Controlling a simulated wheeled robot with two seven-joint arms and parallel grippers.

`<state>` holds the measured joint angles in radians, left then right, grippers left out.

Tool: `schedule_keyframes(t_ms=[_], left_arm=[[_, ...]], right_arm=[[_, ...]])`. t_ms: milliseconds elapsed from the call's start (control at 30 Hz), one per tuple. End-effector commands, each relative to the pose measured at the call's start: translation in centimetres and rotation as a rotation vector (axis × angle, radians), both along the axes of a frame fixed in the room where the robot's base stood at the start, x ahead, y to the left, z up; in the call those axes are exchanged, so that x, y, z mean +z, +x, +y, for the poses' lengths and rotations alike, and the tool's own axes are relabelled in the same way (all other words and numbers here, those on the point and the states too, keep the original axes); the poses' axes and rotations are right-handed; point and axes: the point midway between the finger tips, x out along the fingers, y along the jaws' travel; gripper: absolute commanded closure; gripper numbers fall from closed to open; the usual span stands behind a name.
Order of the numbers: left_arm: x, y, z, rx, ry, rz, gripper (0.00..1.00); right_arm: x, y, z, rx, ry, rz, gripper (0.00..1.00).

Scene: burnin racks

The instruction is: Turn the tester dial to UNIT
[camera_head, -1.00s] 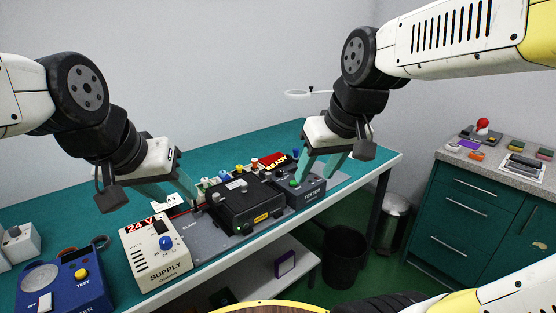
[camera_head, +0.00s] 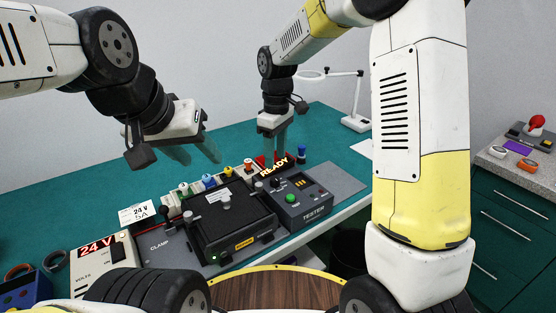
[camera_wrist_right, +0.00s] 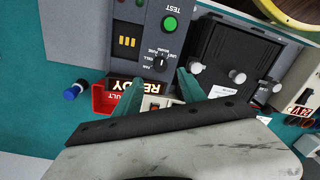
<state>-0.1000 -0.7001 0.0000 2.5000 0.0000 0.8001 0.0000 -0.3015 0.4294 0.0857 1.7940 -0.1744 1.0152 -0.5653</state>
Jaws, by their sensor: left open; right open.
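The grey tester (camera_head: 312,208) stands at the right end of the fixture, with a green button and a yellow-barred display. It also shows in the right wrist view (camera_wrist_right: 142,15), where its small black dial (camera_wrist_right: 161,62) is ringed by tiny labels; I cannot tell which label it points to. My right gripper (camera_head: 274,150) is open and empty, above and behind the tester near the READY sign (camera_head: 274,167). In the right wrist view its fingers (camera_wrist_right: 156,88) lie on either side below the dial, apart from it. My left gripper (camera_head: 200,153) is open and empty above the table behind the clamp.
A black clamped box (camera_head: 240,222) sits left of the tester. The supply (camera_head: 93,258) reads 24 V. Several coloured posts stand behind the box. A red bin (camera_wrist_right: 103,101) and a blue knob (camera_wrist_right: 75,91) lie near my right gripper.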

Motion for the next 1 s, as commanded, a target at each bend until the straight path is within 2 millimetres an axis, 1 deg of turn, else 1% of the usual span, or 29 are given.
schedule_keyframes(t_ms=[200, 400, 533, 767, 800, 867, 1000], left_arm=[[0.0, 0.0, 0.0, 0.0, 0.0, 0.0, 0.54], [0.0, 0.0, 0.0, 0.0, 0.0, 0.0, 0.54], [0.0, 0.0, 0.0, 0.0, 0.0, 0.0, 0.54], [0.0, 0.0, 0.0, 0.0, 0.0, 0.0, 0.54], [0.0, 0.0, 0.0, 0.0, 0.0, 0.0, 0.54], [0.0, 0.0, 0.0, 0.0, 0.0, 0.0, 0.54], [0.0, 0.0, 0.0, 0.0, 0.0, 0.0, 0.54]], right_arm=[[-3.7, -0.3, 0.0, -0.002, -0.003, 0.004, 0.52], [-6.1, -0.3, 0.1, -0.002, -0.001, 0.002, 0.52], [-6.8, -0.3, 0.1, -0.002, 0.0, -0.001, 0.52], [-6.8, -0.3, 0.1, -0.003, 0.0, -0.001, 0.52], [-6.8, -0.3, 0.1, -0.003, 0.0, -0.001, 0.56], [-6.8, -0.3, 0.1, -0.003, 0.0, -0.001, 0.68], [-6.8, -0.3, 0.1, -0.003, 0.0, -0.001, 0.95]])
